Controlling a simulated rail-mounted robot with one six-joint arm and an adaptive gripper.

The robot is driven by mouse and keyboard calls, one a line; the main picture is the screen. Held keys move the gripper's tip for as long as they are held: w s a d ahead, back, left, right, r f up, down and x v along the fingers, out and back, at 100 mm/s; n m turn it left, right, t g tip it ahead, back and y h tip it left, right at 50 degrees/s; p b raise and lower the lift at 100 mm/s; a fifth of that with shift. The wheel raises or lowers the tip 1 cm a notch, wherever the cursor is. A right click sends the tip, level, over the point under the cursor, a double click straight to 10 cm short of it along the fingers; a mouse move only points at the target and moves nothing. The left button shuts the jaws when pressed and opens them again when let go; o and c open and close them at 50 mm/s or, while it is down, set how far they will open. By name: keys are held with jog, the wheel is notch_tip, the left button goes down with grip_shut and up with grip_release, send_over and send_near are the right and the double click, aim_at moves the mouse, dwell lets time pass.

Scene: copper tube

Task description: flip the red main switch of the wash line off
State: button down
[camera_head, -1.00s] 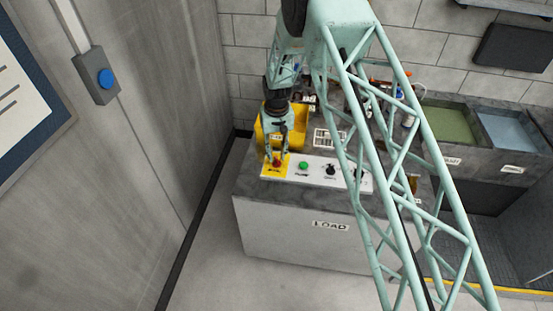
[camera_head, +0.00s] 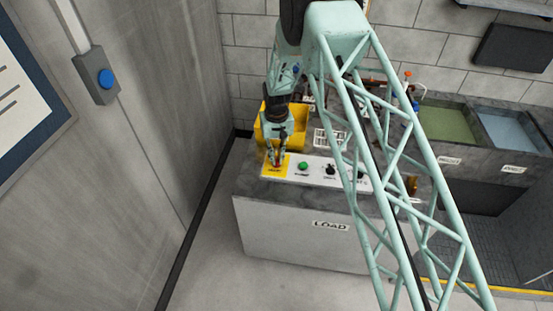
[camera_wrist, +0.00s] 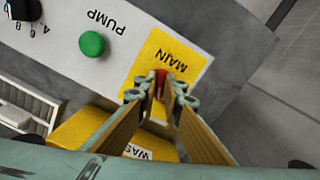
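The red main switch (camera_wrist: 161,78) sits on a yellow plate marked MAIN (camera_wrist: 168,55) in the wrist view. In the head view the yellow plate (camera_head: 268,171) is at the left end of the white control panel. My gripper (camera_wrist: 161,95) points down at the switch, with one fingertip on each side of the red part. A narrow gap shows between the fingers, and I cannot tell whether they touch the switch. In the head view my gripper (camera_head: 277,162) covers most of the switch. The tilt of the switch is hidden.
A green PUMP button (camera_wrist: 92,44) and a black knob (camera_wrist: 22,8) share the white panel. A yellow bin (camera_head: 264,130) stands behind the panel. Green (camera_head: 447,124) and blue (camera_head: 508,132) basins lie to the right. A grey wall rises on the left.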

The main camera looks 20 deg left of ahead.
aim_at(277, 159)
jog(key=shift+n+b, duration=0.8)
jog(key=shift+b, duration=0.1)
jog(key=c, duration=2.7)
grip_release()
jog(key=shift+c, duration=0.2)
jog(key=shift+r, duration=0.15)
notch_tip(277, 159, up, 12)
